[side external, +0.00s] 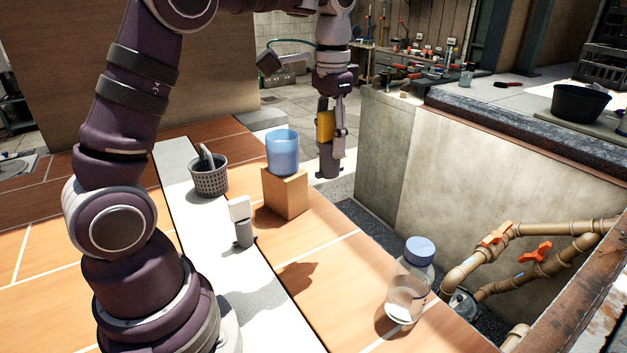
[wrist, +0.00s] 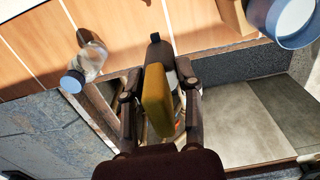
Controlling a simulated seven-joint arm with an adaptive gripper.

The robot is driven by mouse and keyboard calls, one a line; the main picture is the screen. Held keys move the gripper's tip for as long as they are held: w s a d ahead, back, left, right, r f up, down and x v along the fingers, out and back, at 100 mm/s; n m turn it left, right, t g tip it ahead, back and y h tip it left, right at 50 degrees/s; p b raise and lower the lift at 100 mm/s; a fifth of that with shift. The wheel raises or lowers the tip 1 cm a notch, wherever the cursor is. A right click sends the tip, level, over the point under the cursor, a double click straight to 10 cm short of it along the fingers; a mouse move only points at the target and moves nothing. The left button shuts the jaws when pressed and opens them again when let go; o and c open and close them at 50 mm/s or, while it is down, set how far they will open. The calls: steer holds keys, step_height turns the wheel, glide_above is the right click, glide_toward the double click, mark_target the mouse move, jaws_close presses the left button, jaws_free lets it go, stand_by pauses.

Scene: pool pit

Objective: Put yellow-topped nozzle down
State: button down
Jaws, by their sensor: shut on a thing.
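The yellow-topped nozzle (side external: 325,126) hangs upright in my gripper (side external: 338,132), yellow part up and grey body down. In the side view it is right of and behind the blue cup, in front of the concrete pit wall. The wrist view shows the yellow top of the nozzle (wrist: 157,99) between the two fingers of my gripper (wrist: 158,85), which are shut on it. Its dark far end overlaps the table edge in that view. Whether it touches any surface cannot be told.
A blue cup (side external: 282,153) stands on a wooden block (side external: 285,194). A grey basket (side external: 210,179), a white-topped nozzle (side external: 240,222) and a blue-capped bottle (side external: 409,283) stand nearby. The pit with pipes (side external: 530,229) lies to the right. Bare tabletop (side external: 327,237) shows between block and bottle.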

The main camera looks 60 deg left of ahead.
step_height(320, 180, down, 16)
steer(key=shift+f, duration=0.15)
steer(key=shift+f, duration=0.1)
steer(key=c, duration=0.8)
jaws_free()
steer(key=shift+o, duration=0.2)
